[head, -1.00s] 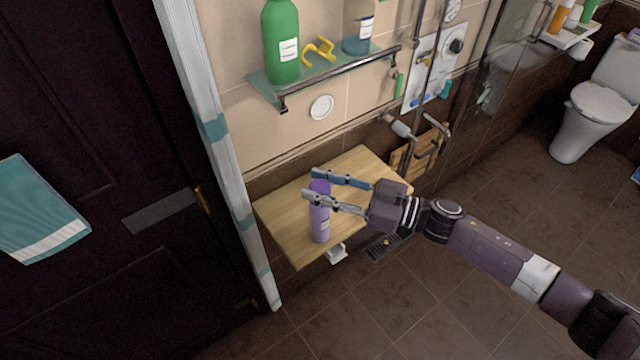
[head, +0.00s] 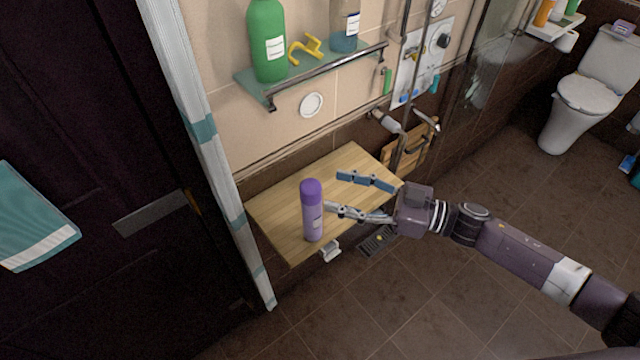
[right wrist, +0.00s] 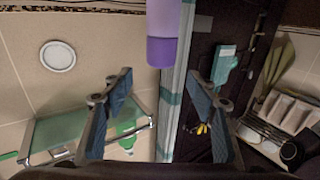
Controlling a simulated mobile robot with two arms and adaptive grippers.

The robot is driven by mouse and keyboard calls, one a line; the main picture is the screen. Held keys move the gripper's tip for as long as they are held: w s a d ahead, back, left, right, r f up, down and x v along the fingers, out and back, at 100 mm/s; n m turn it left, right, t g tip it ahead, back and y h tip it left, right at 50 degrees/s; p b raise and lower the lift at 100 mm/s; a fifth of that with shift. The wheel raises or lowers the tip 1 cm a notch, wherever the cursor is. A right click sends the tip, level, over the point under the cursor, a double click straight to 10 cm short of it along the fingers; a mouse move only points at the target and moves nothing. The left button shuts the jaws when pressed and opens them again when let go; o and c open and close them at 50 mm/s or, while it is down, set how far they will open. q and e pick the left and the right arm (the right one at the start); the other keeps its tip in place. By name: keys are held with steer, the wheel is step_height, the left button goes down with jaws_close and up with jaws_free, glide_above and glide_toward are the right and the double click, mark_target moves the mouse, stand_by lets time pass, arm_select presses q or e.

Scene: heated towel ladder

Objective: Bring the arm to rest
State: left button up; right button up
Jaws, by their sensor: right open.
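My right gripper (head: 334,193) is open and empty, its two fingers apart, above the wooden shelf at the wall. A purple bottle (head: 312,212) stands upright on the shelf, just left of the fingertips and apart from them. In the right wrist view the bottle (right wrist: 163,35) shows at the top middle, beyond the two open fingers (right wrist: 165,92). My right arm reaches in from the lower right of the head view. My left gripper is not in view.
The wooden shelf (head: 283,205) is otherwise bare. Above it a glass shelf (head: 330,66) with a rail holds a green bottle (head: 267,40), a yellow hook-shaped thing (head: 305,49) and a clear blue bottle (head: 344,28). A toilet (head: 580,100) stands right. The tiled floor (head: 470,300) is open.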

steer(key=v, duration=0.5)
